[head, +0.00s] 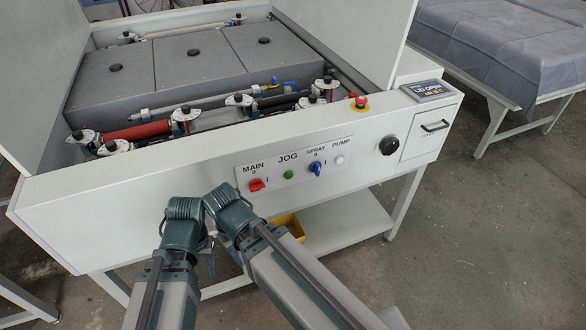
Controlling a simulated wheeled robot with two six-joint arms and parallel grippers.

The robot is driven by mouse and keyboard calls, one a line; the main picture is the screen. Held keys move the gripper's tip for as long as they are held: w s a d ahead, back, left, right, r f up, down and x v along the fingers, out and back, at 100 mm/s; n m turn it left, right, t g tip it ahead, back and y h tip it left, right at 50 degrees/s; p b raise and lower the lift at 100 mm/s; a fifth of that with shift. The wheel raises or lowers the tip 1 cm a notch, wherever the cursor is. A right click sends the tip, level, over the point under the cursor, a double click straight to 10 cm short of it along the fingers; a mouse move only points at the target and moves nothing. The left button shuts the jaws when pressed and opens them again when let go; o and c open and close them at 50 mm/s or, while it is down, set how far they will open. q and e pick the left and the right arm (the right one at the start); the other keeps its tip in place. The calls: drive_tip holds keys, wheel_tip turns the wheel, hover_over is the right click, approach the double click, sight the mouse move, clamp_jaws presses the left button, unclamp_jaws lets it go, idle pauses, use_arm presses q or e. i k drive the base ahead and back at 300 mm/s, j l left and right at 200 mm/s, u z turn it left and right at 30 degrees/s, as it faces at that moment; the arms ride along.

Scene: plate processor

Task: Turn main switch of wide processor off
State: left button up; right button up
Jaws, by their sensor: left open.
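The wide processor's front panel (215,180) faces me. Its red main switch (256,184) sits under the label MAIN, with a 0 mark above it and an I mark to its right. Its handle appears to lie sideways, towards the I, though it is small in the picture. My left gripper (186,208) is open, in front of the panel, to the left of and a little below the switch. My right gripper (223,197) is close beside it, nearer the switch; its jaws cannot be made out. Neither visibly touches the switch.
Right of the switch are a green JOG button (289,174), a blue SPRAY switch (316,168), a white PUMP button (339,159) and a black knob (388,145). A red emergency button (361,101) stands on top. The display (427,91) reads LID OPEN. A yellow bin (288,224) is below.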

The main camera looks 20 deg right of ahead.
sight(256, 184)
drive_tip(key=k+l+z, duration=0.15)
drive_tip(key=l, duration=0.2)
drive_tip(key=k+l+z, duration=0.35)
drive_tip(key=l, duration=0.4)
